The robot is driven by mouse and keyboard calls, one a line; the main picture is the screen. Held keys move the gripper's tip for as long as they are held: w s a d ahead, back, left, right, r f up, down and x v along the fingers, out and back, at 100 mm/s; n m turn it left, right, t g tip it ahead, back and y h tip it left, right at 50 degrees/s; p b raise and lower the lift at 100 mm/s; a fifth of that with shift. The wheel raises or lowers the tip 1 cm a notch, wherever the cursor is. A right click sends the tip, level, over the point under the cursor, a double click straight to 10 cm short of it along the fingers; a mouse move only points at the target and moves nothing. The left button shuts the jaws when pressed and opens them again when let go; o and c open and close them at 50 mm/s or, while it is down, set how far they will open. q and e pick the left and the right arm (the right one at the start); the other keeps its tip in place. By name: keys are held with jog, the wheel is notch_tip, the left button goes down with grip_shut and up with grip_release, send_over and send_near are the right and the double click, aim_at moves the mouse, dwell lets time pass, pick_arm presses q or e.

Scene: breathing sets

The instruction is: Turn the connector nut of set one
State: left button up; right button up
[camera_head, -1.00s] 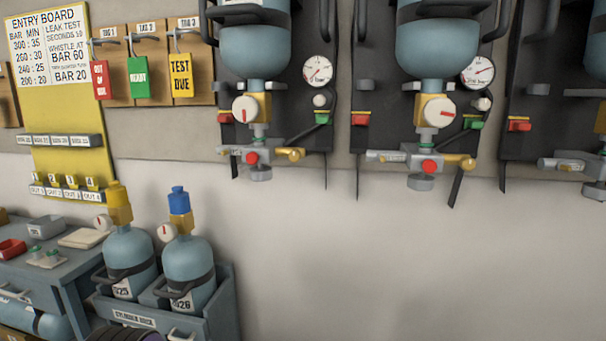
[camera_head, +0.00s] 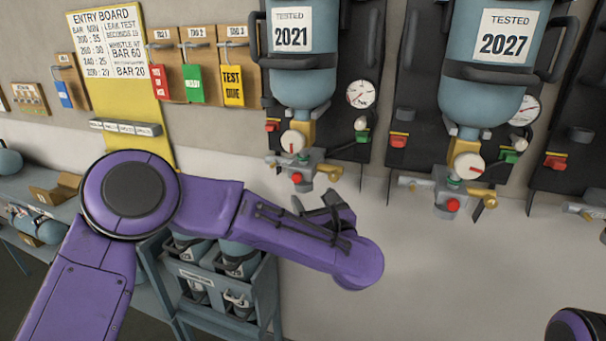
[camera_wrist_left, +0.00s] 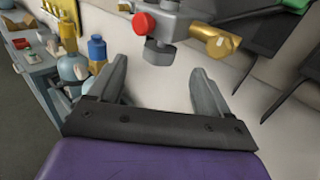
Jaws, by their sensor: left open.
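The set with the cylinder marked 2021 (camera_head: 291,37) hangs on the wall board in the head view. Below its brass valve is a grey connector block with a red button (camera_head: 297,178) and a brass fitting. In the left wrist view, the red button (camera_wrist_left: 144,24) and a grey nut-like piece (camera_wrist_left: 158,52) under the block show at the top. My left gripper (camera_wrist_left: 158,74) is open and empty; the grey piece lies just beyond and between its fingertips. In the head view the left gripper (camera_head: 322,205) is below the block, partly hidden by its wrist. I cannot tell which part is the connector nut.
A second set marked 2027 (camera_head: 500,45) hangs to the right, with a third at the edge. A cylinder rack (camera_head: 262,285) stands behind my left arm. A yellow entry board (camera_head: 107,45) and tags are at left. The wall below the sets is clear.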

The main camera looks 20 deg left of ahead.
aim_at(307, 189)
pick_arm(q)
jog(key=p+x, duration=0.3)
jog(key=x, duration=0.4)
jog(key=shift+w+a, duration=0.2)
jog(key=shift+w+a+f, duration=0.1)
jog(key=shift+w+a, duration=0.25)
jog(key=shift+w, duration=0.2)
jog(key=c, duration=1)
